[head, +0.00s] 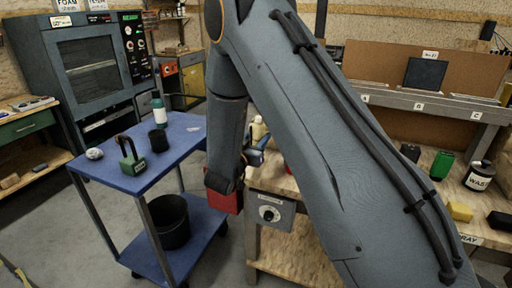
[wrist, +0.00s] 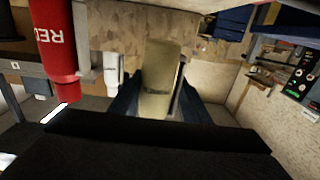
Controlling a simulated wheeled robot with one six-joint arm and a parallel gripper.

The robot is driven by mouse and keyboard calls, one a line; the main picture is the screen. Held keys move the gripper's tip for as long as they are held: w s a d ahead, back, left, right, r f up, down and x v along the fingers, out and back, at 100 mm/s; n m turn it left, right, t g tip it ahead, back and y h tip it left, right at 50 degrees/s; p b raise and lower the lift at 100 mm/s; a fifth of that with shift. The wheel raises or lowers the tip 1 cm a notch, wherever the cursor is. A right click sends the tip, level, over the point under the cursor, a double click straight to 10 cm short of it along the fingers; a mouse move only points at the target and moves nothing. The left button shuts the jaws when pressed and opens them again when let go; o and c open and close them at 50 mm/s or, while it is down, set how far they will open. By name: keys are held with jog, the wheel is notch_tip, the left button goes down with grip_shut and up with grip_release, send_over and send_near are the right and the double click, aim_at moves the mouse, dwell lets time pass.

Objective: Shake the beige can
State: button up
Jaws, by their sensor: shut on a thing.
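The beige can (wrist: 160,85) is in the middle of the wrist view, between the dark blue fingers of my gripper (wrist: 160,98). The gripper is shut on it, and the can looks slightly blurred and tilted there. In the head view the beige can (head: 259,128) is small and shows just right of my forearm, above the blue fingers of my gripper (head: 256,153). My arm hides part of the gripper and the bench behind it.
A red bottle (wrist: 58,45) and a white bottle (wrist: 110,68) show left of the can in the wrist view. A blue cart (head: 130,178) with a green padlock (head: 131,158) and dark cup stands left. The workbench at right holds a green box (head: 442,165) and yellow block (head: 460,211).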

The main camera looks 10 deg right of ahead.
notch_tip(320, 180, up, 8)
jog(key=p, duration=0.5)
